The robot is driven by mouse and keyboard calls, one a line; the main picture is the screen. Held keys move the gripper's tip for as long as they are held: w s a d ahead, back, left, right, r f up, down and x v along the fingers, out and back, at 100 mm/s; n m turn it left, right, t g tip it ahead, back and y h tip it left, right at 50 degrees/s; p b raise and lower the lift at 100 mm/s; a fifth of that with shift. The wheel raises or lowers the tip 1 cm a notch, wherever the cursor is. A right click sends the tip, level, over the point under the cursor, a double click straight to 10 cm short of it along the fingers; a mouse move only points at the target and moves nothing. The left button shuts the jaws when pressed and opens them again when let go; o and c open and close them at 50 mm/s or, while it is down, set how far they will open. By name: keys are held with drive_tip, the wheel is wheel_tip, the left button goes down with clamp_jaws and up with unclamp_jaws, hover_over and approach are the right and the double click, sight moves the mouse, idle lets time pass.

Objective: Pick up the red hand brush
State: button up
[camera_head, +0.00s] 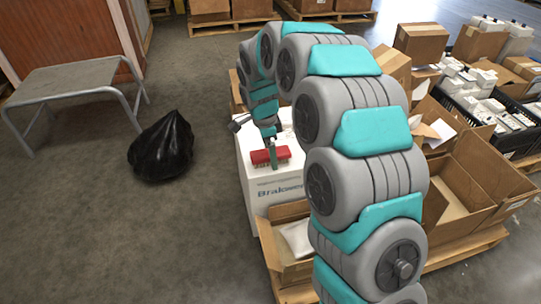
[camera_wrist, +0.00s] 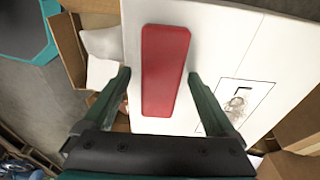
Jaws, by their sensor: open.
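The red hand brush (camera_head: 270,155) lies on top of a white box (camera_head: 262,196) with printed lettering. In the wrist view the brush (camera_wrist: 165,70) shows as a long red block with rounded corners, on the white box top (camera_wrist: 215,45). My gripper (camera_head: 274,148) is over the brush in the head view. In the wrist view my gripper (camera_wrist: 160,80) is open, with one dark green finger on each side of the brush and a visible gap to it on both sides. I cannot tell the exact height of the fingertips above the box top.
Open cardboard boxes (camera_head: 470,185) and black crates of white goods (camera_head: 495,110) crowd the pallet on the right. A black bag (camera_head: 162,147) and a grey metal table (camera_head: 70,80) stand on the left. The floor (camera_head: 120,235) at front left is clear.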

clamp_jaws()
idle(0.8)
